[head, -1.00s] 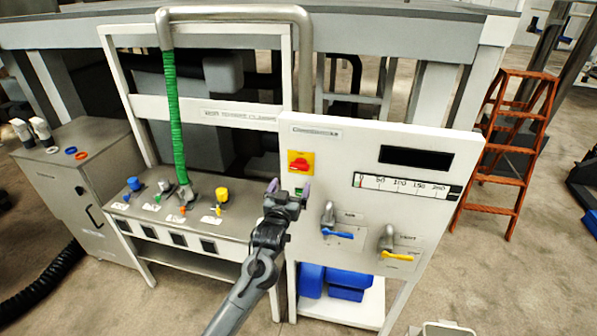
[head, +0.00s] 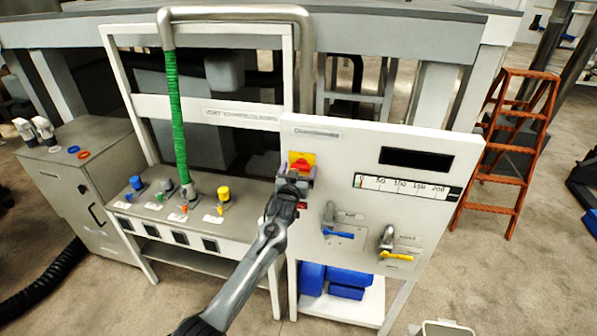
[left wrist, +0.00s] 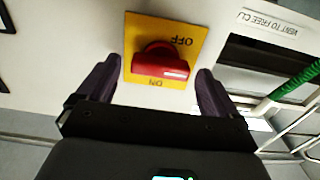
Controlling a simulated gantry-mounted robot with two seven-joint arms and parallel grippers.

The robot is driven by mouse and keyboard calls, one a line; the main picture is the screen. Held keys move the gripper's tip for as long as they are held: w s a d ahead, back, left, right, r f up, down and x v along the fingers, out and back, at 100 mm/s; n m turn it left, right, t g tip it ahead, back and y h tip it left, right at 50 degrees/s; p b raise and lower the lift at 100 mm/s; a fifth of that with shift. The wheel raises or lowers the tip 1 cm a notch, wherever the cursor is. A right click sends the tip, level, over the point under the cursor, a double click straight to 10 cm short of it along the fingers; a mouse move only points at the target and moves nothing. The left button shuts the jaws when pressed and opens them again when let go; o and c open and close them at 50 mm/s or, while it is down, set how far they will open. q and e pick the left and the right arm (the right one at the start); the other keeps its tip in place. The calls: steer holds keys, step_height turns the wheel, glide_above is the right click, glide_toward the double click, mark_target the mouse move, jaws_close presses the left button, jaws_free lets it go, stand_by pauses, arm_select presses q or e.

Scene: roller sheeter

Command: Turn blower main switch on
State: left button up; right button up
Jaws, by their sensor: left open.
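The blower main switch is a red rotary knob on a yellow plate (head: 302,157) at the upper left of the white control panel. In the left wrist view the knob (left wrist: 161,66) is seen close up, with its grip lying roughly crosswise and "OFF" and "ON" marked on opposite sides of the plate (left wrist: 142,28). My left gripper (head: 296,177) is in front of the switch, just below the plate in the head view. Its jaws (left wrist: 157,72) are open, one finger on each side of the knob, with visible gaps. I cannot tell the depth to the panel. My right gripper is out of view.
A blue-handled valve (head: 340,233) and a yellow-handled valve (head: 397,256) are on the panel to the right. A green hose (head: 177,120) and a bench with small valves (head: 150,218) stand left. An orange ladder (head: 513,150) stands at right.

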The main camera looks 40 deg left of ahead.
arm_select(q)
steer(key=c, duration=1)
steer(key=shift+c, duration=0.2)
steer(key=shift+m, duration=0.3)
steer(key=m+p, duration=0.1)
steer(key=m, duration=0.2)
steer(key=shift+m, duration=0.4)
steer(key=m, duration=0.4)
steer(key=shift+d+m+p, duration=0.1)
steer(key=shift+m+p, duration=0.2)
steer(key=shift+p, duration=0.1)
steer(key=m, duration=0.4)
steer(key=shift+p, duration=0.35)
steer(key=shift+d+f+m, duration=0.1)
steer(key=shift+f+m, duration=0.05)
steer(key=shift+m, duration=2.35)
